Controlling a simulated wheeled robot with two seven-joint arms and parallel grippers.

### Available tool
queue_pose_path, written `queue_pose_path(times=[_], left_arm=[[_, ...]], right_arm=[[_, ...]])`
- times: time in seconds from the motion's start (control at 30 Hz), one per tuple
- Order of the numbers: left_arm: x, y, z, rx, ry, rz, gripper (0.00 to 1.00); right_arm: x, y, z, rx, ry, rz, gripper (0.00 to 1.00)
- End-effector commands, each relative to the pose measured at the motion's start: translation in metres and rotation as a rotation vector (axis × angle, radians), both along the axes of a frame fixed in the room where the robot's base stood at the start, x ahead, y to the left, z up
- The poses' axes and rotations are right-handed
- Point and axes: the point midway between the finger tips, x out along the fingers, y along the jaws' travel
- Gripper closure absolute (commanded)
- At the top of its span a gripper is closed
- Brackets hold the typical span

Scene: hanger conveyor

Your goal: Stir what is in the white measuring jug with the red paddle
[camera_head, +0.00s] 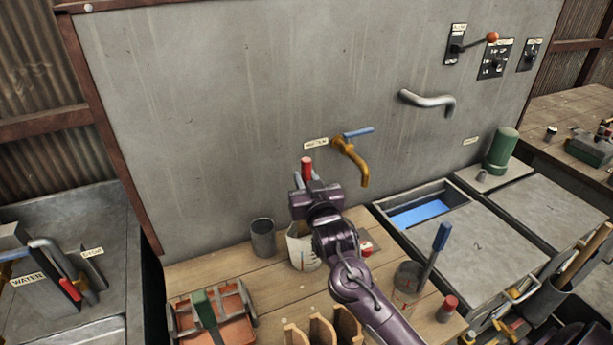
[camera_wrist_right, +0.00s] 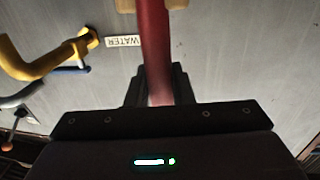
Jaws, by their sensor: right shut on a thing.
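The white measuring jug (camera_head: 298,250) stands on the wooden bench below the yellow tap, partly hidden behind my right arm. My right gripper (camera_head: 311,186) is above the jug and shut on the red paddle (camera_head: 307,165), whose red top sticks up past the fingers. In the right wrist view the red paddle (camera_wrist_right: 154,45) runs between the dark fingers of the right gripper (camera_wrist_right: 158,85). The paddle's lower end is hidden in the head view, so I cannot tell whether it is inside the jug. My left gripper is out of view.
A grey cup (camera_head: 263,238) stands left of the jug. A grey container (camera_head: 407,283) with a blue-handled tool (camera_head: 438,242) is to the right. The yellow tap (camera_head: 352,160) juts from the wall close by. An orange tray (camera_head: 228,333) and a wooden rack (camera_head: 320,330) are in front.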

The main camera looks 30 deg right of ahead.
Motion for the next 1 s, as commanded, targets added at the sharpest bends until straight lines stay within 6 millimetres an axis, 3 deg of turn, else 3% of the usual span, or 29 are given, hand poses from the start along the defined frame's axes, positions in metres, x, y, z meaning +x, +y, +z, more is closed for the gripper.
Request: queue_pose_path(times=[0.6, 1.0], left_arm=[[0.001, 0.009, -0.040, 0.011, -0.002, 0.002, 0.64], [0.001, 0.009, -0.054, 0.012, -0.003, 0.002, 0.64]], right_arm=[[0.000, 0.000, -0.066, 0.001, 0.000, 0.000, 1.00], [0.000, 0.000, -0.090, 0.000, -0.001, 0.000, 1.00]])
